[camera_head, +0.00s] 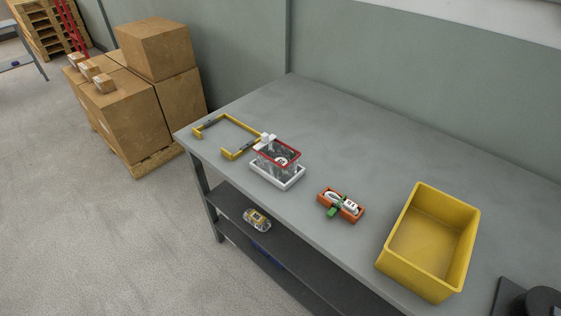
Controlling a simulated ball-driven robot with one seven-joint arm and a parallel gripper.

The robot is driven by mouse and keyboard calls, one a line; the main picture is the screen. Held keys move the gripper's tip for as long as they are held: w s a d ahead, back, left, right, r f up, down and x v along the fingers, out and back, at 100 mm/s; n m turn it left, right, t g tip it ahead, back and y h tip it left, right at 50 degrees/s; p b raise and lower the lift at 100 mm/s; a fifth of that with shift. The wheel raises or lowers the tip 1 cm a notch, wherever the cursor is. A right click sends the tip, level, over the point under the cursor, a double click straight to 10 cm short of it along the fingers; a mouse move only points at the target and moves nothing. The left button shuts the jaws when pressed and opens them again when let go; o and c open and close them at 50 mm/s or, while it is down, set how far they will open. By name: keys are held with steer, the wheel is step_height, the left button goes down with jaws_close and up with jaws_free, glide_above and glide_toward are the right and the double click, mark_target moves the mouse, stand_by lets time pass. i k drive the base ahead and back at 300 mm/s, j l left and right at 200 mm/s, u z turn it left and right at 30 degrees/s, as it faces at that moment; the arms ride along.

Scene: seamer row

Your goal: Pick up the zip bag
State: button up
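A clear, see-through item with a red band around its top (278,152) stands in a white tray near the table's left front edge. It looks like the zip bag, but it is too small to be sure. A small white piece sits at its upper left corner, and something black and white shows inside. The white tray (288,184) rests on the grey table (330,125). A second clear item with yellow on it (257,219) lies on the dark shelf below and could also be a bag. My gripper is not in view.
A yellow bracket-like frame (229,153) lies left of the tray. An orange holder (326,205) with white and green pieces lies to the right. An empty yellow bin (410,282) stands further right. Cardboard boxes (128,120) stand left of the table. The table's back is clear.

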mark_target(265, 156)
steer(key=i+u, duration=0.1)
steer(key=u, duration=0.25)
steer(key=i+u, duration=0.15)
steer(key=u, duration=0.25)
steer(key=i+u, duration=0.15)
steer(key=u, duration=0.2)
